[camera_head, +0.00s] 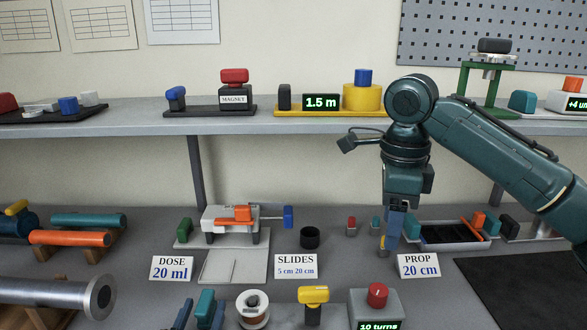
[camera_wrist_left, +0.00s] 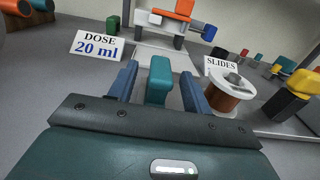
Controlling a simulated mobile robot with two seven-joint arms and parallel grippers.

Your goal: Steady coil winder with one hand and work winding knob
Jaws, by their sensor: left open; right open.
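The coil winder stands at the front edge of the head view. It shows a teal upright block (camera_head: 206,301), a white-flanged spool (camera_head: 253,307) and a yellow knob (camera_head: 313,295) on a dark post. A grey box with a red knob (camera_head: 377,294) and a "10 turns" display stands to their right. My left gripper (camera_head: 203,311) is open, its blue fingers on either side of the teal block. The left wrist view shows this block (camera_wrist_left: 158,80) between the fingers, with the copper-wound spool (camera_wrist_left: 230,97) to the right; contact cannot be told. My right gripper (camera_head: 389,240) is open above the table, behind the red knob.
Signs reading DOSE (camera_head: 171,268), SLIDES (camera_head: 296,266) and PROP (camera_head: 418,266) stand behind the winder. A black cup (camera_head: 310,237) and a dark tray (camera_head: 450,240) lie farther back. A metal tube (camera_head: 60,295) is at left. A dark mat (camera_head: 530,285) at right is clear.

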